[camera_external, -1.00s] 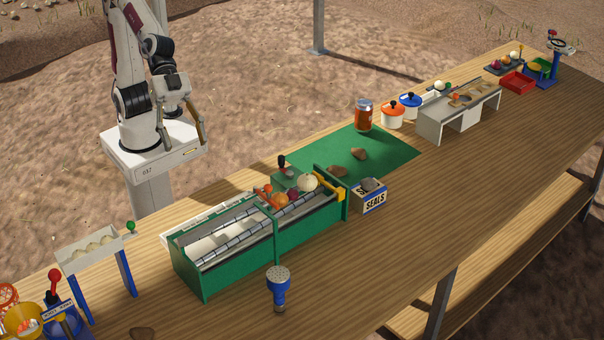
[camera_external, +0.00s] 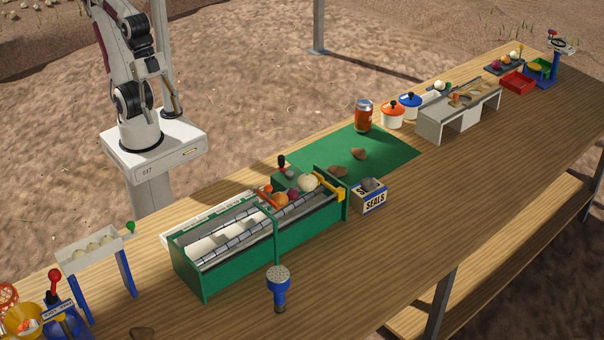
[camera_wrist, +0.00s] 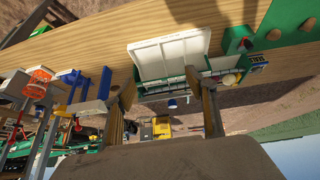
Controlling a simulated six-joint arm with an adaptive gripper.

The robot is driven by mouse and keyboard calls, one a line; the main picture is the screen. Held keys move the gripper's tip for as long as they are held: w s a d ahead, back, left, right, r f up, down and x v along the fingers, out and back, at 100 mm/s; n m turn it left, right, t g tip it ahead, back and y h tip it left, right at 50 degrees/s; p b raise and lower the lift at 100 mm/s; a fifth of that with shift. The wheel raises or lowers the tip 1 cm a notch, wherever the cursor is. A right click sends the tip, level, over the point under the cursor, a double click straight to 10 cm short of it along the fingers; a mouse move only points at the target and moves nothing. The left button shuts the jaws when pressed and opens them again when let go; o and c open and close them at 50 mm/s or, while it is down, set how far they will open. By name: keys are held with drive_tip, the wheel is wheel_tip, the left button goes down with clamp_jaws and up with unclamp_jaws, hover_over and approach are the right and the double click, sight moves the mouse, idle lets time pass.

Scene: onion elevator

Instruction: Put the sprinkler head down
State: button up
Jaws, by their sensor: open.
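The sprinkler head (camera_external: 279,290) has a blue body and a grey perforated round face. It stands upright on the wooden table, face up, in front of the green roller machine (camera_external: 237,255) and apart from it. A small blue piece (camera_wrist: 172,103) between my fingers in the wrist view looks like it, but is too small to be sure. My gripper (camera_external: 172,105) is back by my base, well away from the table things. In the wrist view my gripper (camera_wrist: 165,108) shows two spread fingers with nothing held between them.
A SEALS box (camera_external: 369,197) stands right of the machine. A white trough on blue legs (camera_external: 95,245) stands at left. The table's front right is clear.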

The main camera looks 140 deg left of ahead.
drive_tip(key=shift+s+a+f+g+y, duration=0.1)
drive_tip(key=shift+s+a+f, duration=0.15)
drive_tip(key=shift+s, duration=0.25)
drive_tip(key=shift+s+a+f+g+y, duration=0.1)
drive_tip(key=shift+s+a+f, duration=0.15)
drive_tip(key=shift+s, duration=0.25)
drive_tip(key=shift+s+a+f+g+y, duration=0.1)
drive_tip(key=shift+s+a+f, duration=0.15)
drive_tip(key=shift+s, duration=0.25)
